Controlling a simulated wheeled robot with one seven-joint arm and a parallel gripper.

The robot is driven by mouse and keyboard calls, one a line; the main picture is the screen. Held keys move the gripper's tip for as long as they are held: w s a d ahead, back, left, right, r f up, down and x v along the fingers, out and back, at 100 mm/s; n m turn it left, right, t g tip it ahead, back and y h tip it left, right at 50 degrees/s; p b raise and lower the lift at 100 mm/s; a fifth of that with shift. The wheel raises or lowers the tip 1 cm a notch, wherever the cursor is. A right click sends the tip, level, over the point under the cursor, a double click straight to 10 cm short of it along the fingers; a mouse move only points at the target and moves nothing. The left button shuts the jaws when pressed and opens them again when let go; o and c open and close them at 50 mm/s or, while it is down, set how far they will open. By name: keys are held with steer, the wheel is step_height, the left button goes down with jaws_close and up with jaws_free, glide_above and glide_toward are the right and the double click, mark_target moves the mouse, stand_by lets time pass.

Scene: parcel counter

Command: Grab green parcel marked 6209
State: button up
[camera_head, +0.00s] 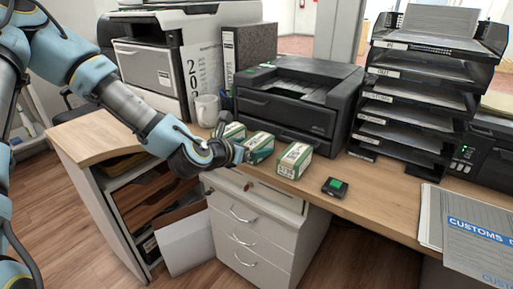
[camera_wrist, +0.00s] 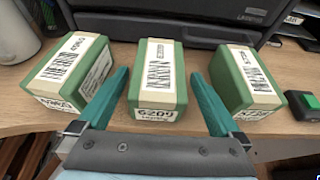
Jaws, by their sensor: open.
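The green parcel marked 6209 (camera_wrist: 157,80) is the middle of three green boxes with white labels on the counter. In the head view it is the middle box (camera_head: 260,146), partly hidden by my gripper. My gripper (camera_wrist: 157,95) is open and empty of any held thing. Its two teal fingers stand one on each side of the 6209 parcel, with gaps showing. A second green parcel (camera_wrist: 72,72) lies to the left and a third (camera_wrist: 246,78) to the right. The right one also shows in the head view (camera_head: 294,160).
A black printer (camera_head: 298,98) stands behind the parcels. A small black device with a green button (camera_head: 335,187) lies to the right. A white mug (camera_head: 207,110) stands behind on the left. Black paper trays (camera_head: 415,100) and a customs folder (camera_head: 478,240) occupy the right side.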

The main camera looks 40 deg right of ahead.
mark_target(260, 145)
steer(key=x, duration=0.4)
steer(key=shift+w+d+f, duration=0.1)
steer(key=shift+d+f, duration=0.05)
steer(key=shift+f, duration=0.05)
steer(key=c, duration=1.5)
